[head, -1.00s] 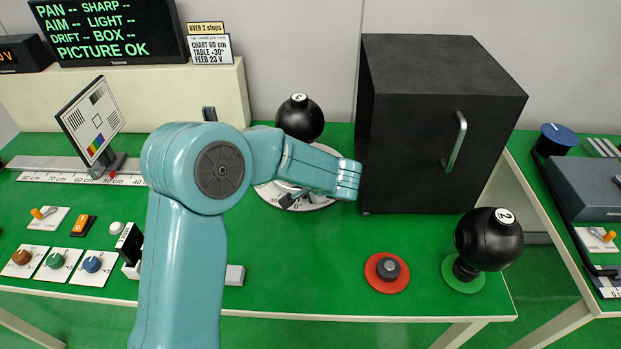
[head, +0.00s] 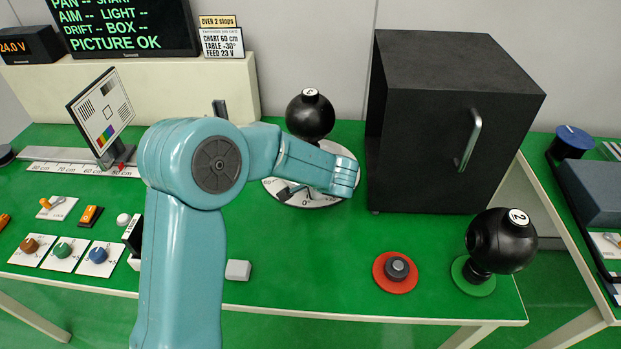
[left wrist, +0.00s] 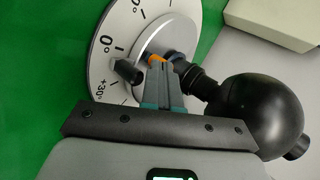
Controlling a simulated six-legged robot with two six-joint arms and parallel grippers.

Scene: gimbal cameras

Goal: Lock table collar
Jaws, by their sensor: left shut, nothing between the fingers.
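The round turntable (head: 322,202) with a white degree scale stands left of the black box, partly hidden behind my left arm. It also shows in the left wrist view (left wrist: 97,62). A black ball camera (head: 310,115) sits on it, and its ball also shows in the left wrist view (left wrist: 262,112). At the post's foot are a dark ringed collar (left wrist: 200,80) and a small orange part (left wrist: 155,60). My left gripper (left wrist: 158,68) is shut and empty, its tips beside the orange part; I cannot tell whether they touch. A black knob (left wrist: 127,72) stands near the 0° mark. My right gripper is out of view.
The black box (head: 455,120) with a handle stands right of the turntable. A second ball camera (head: 500,240) and a red-based knob (head: 396,268) are at the front right. A test chart (head: 101,115) on a rail and several control knobs (head: 64,250) are at left.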

